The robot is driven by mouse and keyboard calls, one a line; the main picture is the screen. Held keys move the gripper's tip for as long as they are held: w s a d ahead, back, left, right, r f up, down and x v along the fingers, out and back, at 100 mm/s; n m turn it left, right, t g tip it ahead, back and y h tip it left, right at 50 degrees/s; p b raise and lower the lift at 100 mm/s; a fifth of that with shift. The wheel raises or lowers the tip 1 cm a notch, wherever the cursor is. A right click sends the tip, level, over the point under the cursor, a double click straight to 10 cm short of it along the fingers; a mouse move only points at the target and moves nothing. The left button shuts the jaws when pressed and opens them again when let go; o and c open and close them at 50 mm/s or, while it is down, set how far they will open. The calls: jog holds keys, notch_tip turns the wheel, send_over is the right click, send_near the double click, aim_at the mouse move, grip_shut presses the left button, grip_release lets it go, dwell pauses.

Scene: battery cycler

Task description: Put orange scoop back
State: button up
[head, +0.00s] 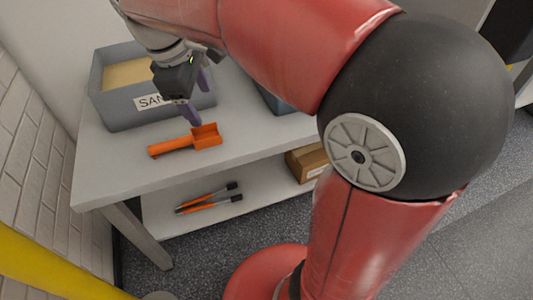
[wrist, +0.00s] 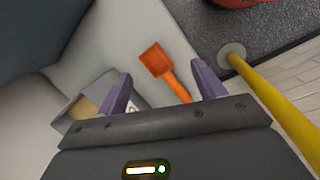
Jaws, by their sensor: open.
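The orange scoop (head: 187,141) lies on the grey table top, in front of a grey bin, with its handle to the left and its square head to the right. In the wrist view the scoop (wrist: 164,68) shows between and beyond the two fingers, its handle end partly hidden by my gripper body. My gripper (head: 196,104) has purple fingers and is open and empty, above the table behind the scoop's head, in front of the bin's wall. The fingers also show in the wrist view (wrist: 162,88), apart from the scoop.
The grey bin (head: 139,109) with a label starting "SAN" holds tan material. Another bin (head: 272,98) is partly hidden by my arm. A lower shelf holds orange-and-black tools (head: 208,198) and a cardboard box (head: 308,162). A yellow rail (head: 55,268) runs at the lower left. The table's left front is clear.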

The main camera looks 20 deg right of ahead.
jog(key=s+d+f+m+t+y, duration=0.1)
jog(key=s+d+f+m+t, duration=0.1)
jog(key=s+m, duration=0.4)
jog(key=s+d+f+m+t+y, duration=0.1)
jog(key=s+d+f+m+t, duration=0.1)
jog(key=s+d+f+m, duration=0.2)
jog(key=s+d+m, duration=0.2)
jog(key=s+d, duration=0.1)
jog(key=s, duration=0.1)
jog(key=shift+s+f+t, duration=0.25)
jog(key=shift+s+t, duration=0.05)
jog(key=shift+s, duration=0.1)
